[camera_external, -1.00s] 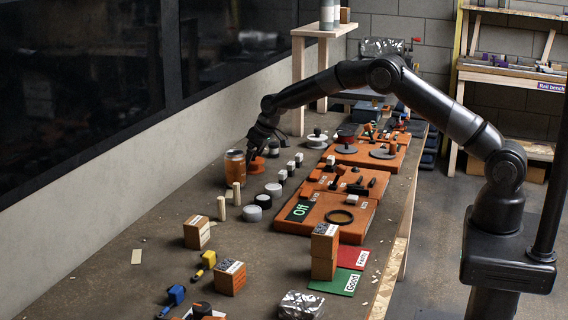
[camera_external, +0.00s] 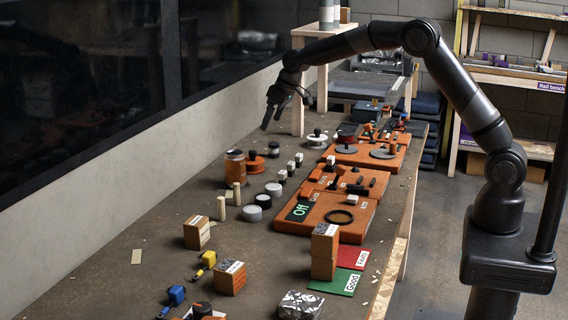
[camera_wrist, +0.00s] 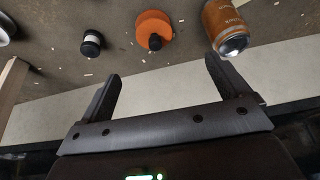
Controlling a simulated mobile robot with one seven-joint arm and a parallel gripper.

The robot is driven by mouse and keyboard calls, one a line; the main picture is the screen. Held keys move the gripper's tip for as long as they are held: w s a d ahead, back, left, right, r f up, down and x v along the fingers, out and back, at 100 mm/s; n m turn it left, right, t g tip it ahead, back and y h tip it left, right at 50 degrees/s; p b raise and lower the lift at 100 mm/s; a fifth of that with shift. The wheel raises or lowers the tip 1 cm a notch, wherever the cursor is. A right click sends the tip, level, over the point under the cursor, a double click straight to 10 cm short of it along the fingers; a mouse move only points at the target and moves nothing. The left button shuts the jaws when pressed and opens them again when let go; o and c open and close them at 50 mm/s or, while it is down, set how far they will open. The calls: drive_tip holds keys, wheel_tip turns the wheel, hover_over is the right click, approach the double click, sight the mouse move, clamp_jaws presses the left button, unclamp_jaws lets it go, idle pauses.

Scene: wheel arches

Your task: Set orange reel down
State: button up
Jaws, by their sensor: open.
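The orange reel (camera_external: 255,163) is a flat orange disc with a dark knob. It rests on the workbench (camera_external: 165,240) beside an orange can (camera_external: 235,168). In the wrist view the reel (camera_wrist: 152,25) lies beyond the fingertips, with the can (camera_wrist: 226,28) to its right. My gripper (camera_external: 286,115) is raised above the bench, clear of the reel. In the wrist view my gripper (camera_wrist: 162,72) has its two dark fingers spread wide with nothing between them.
A small black-and-white knobbed piece (camera_wrist: 92,42) stands left of the reel in the wrist view. A white reel (camera_external: 317,138) and orange stations (camera_external: 325,216) line the bench's right side. A pale wall (camera_external: 120,185) borders the left edge.

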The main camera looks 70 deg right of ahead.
drive_tip(key=s+a+r, duration=0.4)
drive_tip(key=s+r, duration=0.3)
drive_tip(key=s, duration=0.5)
drive_tip(key=s+a+r, duration=0.3)
drive_tip(key=s+r, duration=0.5)
drive_tip(key=s, duration=0.4)
drive_tip(key=s+a+f, duration=0.2)
drive_tip(key=s, duration=1)
drive_tip(key=s+a+f+t, duration=0.1)
drive_tip(key=s+a+f, duration=0.1)
drive_tip(key=s, duration=1.1)
drive_tip(key=shift+f, duration=0.5)
